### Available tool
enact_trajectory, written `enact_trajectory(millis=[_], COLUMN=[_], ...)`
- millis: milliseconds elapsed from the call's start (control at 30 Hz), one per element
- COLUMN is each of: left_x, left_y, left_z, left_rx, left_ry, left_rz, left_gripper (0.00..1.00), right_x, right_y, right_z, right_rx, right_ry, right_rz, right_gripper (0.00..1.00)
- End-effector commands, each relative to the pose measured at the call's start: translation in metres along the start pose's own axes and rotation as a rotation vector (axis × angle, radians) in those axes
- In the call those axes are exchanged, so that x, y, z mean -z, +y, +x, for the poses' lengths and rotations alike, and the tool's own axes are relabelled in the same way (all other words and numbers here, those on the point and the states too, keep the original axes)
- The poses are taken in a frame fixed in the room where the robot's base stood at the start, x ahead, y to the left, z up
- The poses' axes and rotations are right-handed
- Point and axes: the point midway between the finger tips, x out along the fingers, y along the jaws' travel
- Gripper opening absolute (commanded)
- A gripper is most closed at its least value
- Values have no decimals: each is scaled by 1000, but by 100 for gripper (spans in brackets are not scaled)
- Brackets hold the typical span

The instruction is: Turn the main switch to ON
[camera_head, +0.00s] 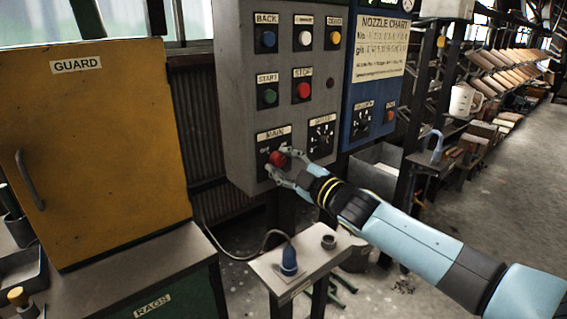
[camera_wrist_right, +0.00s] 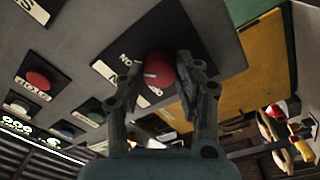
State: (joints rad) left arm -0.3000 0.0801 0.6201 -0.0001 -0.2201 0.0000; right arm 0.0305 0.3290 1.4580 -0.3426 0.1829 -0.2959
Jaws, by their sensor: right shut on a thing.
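The main switch is a red knob (camera_head: 278,158) on a black plate labelled MAIN (camera_head: 272,136), low on the left of the grey control panel (camera_head: 238,95). My right gripper (camera_head: 279,163) is at the panel with its fingers on either side of the knob, shut on it. In the right wrist view the red knob (camera_wrist_right: 159,68) sits between the two fingers (camera_wrist_right: 160,85). A pale mark on the knob shows there, and ON lettering on the plate is partly visible; the exact setting is hard to tell. My left gripper is not in view.
Above the knob are the START (camera_head: 269,94) and STOP (camera_head: 303,90) buttons; a rotary dial (camera_head: 321,136) sits close at right. A yellow GUARD box (camera_head: 85,150) stands at left. A small table (camera_head: 300,265) with a blue plug (camera_head: 289,260) is below.

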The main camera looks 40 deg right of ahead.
Motion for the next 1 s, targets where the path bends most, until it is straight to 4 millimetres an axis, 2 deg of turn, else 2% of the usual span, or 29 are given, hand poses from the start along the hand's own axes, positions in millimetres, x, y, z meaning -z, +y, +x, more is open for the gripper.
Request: enact_trajectory(millis=[200, 233, 400, 733, 867, 1000], left_x=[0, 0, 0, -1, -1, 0], left_y=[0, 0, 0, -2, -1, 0], left_z=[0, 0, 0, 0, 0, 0], left_rx=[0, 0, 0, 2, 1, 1], left_ry=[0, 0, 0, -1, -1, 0], left_rz=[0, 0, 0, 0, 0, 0], left_gripper=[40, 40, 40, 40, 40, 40], right_x=[-1, -1, -1, -1, -1, -1], right_y=[-1, -1, -1, -1, -1, -2], right_z=[-1, -1, 0, -5, -21, -47], right_rx=[2, 2, 2, 1, 3, 4], right_ry=[-3, -3, -2, -1, -1, -1], right_rz=[2, 1, 1, 1, 0, 1], right_gripper=[1, 37, 56, 56, 56, 56])
